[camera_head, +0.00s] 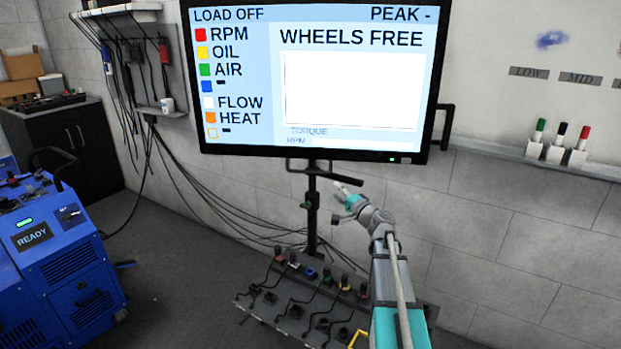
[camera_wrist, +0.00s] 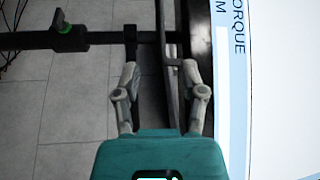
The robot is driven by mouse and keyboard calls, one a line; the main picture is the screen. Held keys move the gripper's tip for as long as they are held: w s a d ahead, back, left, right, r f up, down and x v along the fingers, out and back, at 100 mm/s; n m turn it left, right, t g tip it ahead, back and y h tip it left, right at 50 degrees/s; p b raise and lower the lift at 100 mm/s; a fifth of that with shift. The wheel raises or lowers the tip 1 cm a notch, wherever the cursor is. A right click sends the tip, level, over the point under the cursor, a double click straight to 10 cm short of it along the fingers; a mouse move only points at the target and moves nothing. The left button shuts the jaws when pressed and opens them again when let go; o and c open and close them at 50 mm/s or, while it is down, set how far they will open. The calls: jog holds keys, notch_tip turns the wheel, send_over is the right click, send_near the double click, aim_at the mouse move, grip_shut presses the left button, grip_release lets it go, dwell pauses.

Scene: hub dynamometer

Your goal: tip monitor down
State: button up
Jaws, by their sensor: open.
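The monitor (camera_head: 318,80) is a large black-framed screen reading "WHEELS FREE", on a dark stand post (camera_head: 312,215). Its screen faces the camera, and the tilt is hard to judge. A thin dark handle (camera_head: 325,177) hangs under its lower edge. My gripper (camera_head: 343,190) is just below the handle, right of the post. In the wrist view, my gripper (camera_wrist: 160,72) is open, and a dark bar (camera_wrist: 170,62) of the handle shows between or just beyond the fingers. Contact cannot be told. The monitor (camera_wrist: 285,90) fills the right side there.
A low grey panel (camera_head: 262,312) with several connectors and cables stands on the floor under the monitor. A side handle (camera_head: 446,127) sticks out at the monitor's right. A blue machine (camera_head: 60,245) is at left. A wall ledge (camera_head: 500,152) with markers is at right.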

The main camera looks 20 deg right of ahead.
aim_at(312, 173)
jog(key=shift+w, duration=0.1)
dwell(0.3)
jog(key=p+x, duration=0.2)
jog(key=x, duration=1.1)
jog(key=shift+w+a+r, duration=0.1)
jog(key=shift+w+r, duration=0.05)
jog(key=shift+w, duration=0.15)
jog(key=shift+c, duration=0.2)
grip_shut()
